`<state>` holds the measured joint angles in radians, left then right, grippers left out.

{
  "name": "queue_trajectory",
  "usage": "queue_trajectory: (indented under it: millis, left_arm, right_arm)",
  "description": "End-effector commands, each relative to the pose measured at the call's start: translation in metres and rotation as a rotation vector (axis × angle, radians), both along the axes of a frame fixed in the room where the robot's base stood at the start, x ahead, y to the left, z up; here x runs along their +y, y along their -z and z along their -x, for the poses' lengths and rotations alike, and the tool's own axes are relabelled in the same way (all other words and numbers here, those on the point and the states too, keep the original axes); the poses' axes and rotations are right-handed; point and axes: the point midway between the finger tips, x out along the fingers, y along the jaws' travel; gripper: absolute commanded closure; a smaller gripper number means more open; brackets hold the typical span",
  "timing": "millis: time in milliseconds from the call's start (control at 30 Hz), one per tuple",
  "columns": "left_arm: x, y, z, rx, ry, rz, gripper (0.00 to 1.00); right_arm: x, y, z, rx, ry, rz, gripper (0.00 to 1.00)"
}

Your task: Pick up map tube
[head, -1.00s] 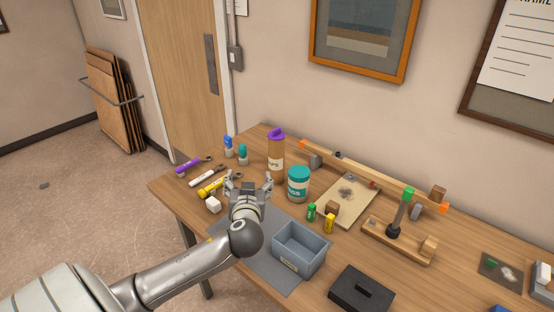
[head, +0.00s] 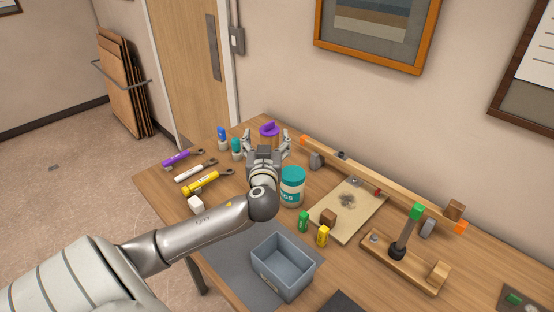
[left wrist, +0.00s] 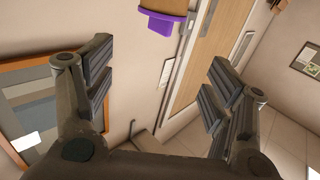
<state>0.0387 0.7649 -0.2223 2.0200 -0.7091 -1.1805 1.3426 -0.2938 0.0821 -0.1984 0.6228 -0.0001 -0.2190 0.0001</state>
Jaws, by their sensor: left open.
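The map tube (head: 270,130) looks like an upright brown cylinder with a purple cap, standing toward the table's back edge. My left gripper (head: 267,141) is open and empty in front of it, with a finger on each side of the tube in the head view. The gripper hides most of the tube's lower body. In the left wrist view the purple cap (left wrist: 163,23) is at the top edge, sideways between the open fingers (left wrist: 158,82) but apart from them. My right gripper is not in view.
A teal-lidded jar (head: 292,187) stands close right of my left gripper. Small blue and teal bottles (head: 236,148) stand left of it. Several tools (head: 207,182) lie at the left edge. A grey bin (head: 283,268) is in front. A wooden beam (head: 375,180) runs along the back.

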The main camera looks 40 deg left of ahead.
Motion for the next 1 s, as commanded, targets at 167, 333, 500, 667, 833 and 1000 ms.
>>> queue_trajectory:
  millis: [167, 333, 500, 667, 833, 1000]
  left_arm:
    - [0.0, 0.027, 0.0, 0.0, 0.0, 0.0, 0.23]
    - [0.0, 0.048, 0.0, 0.001, 0.0, 0.001, 0.23]
    - [0.0, 0.06, 0.0, 0.0, 0.0, 0.0, 0.23]
    - [0.007, 0.059, -0.009, 0.001, -0.002, -0.002, 0.23]
    - [0.023, 0.058, -0.027, 0.001, -0.002, -0.003, 0.23]
    - [0.033, 0.06, -0.04, 0.001, -0.001, -0.002, 0.23]
  right_arm:
    - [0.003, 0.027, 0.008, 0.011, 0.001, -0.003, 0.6]
    - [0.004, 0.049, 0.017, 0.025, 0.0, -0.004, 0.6]
    - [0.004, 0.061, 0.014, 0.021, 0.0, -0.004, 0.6]
    - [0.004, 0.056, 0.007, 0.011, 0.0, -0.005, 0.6]
    - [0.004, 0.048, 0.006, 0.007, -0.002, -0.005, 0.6]
    - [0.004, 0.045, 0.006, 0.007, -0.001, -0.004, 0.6]
